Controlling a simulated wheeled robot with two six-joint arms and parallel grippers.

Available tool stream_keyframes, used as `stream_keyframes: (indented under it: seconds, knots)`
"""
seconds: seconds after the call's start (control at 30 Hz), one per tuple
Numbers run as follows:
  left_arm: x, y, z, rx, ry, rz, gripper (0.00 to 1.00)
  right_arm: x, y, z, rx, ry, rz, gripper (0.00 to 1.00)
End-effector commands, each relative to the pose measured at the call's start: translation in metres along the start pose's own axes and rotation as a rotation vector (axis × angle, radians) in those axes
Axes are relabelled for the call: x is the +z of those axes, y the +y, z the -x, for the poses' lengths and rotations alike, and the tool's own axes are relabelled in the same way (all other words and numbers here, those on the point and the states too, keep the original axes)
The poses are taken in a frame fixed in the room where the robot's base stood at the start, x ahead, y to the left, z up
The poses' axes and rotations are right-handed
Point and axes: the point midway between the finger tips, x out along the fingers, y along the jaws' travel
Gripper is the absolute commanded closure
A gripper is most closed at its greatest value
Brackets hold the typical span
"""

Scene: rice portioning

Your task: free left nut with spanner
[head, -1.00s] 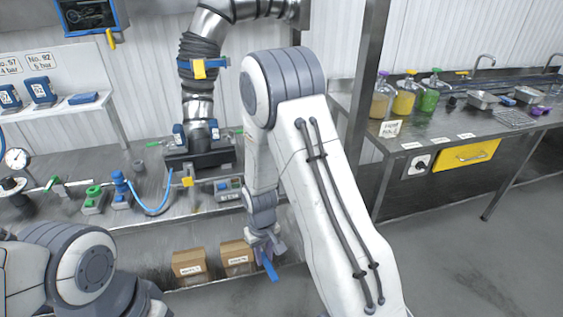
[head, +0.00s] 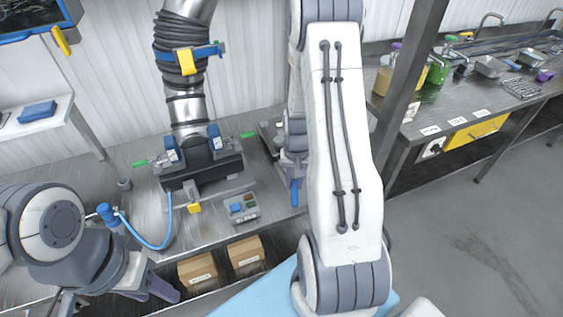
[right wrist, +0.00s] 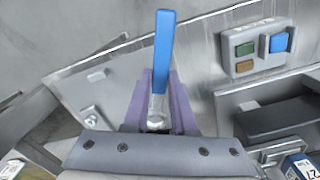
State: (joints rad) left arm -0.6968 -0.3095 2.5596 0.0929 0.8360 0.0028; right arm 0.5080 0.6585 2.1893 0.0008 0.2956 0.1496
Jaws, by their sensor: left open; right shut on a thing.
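My right gripper (head: 294,170) is shut on a blue-handled spanner (head: 294,193), in front of the duct fitting's right side in the head view. In the right wrist view the blue handle (right wrist: 163,50) sticks up between the purple fingers (right wrist: 160,112); a metal part shows at its lower end. The dark duct fitting (head: 202,168) carries a left blue labelled block (head: 171,152) and a right one (head: 214,138). I cannot make out a nut clearly at either. My left gripper (head: 158,288) is open, low at the left, partly hidden by its arm.
A control box (head: 242,208) with coloured buttons sits on the bench front; it also shows in the right wrist view (right wrist: 258,50). A blue hose (head: 160,245) curves from a blue fitting (head: 106,213). Two cardboard boxes (head: 197,270) stand on the lower shelf. Open floor lies right.

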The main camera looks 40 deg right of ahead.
Motion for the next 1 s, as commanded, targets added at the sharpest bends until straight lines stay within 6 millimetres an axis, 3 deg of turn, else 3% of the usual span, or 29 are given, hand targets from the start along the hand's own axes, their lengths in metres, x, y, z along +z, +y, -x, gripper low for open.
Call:
stream_keyframes:
  seconds: [0.17,0.63,1.0]
  knots:
    - [0.000,0.000,-0.002,0.000,0.000,0.000,0.50,-0.001,0.005,-0.002,0.000,0.000,-0.018,1.00]
    - [0.002,-0.002,-0.030,0.000,0.000,-0.002,0.50,-0.002,0.004,-0.034,0.000,0.001,-0.015,1.00]
    - [0.002,-0.002,-0.032,0.000,0.000,-0.002,0.50,-0.002,0.003,-0.036,0.000,0.001,-0.014,1.00]
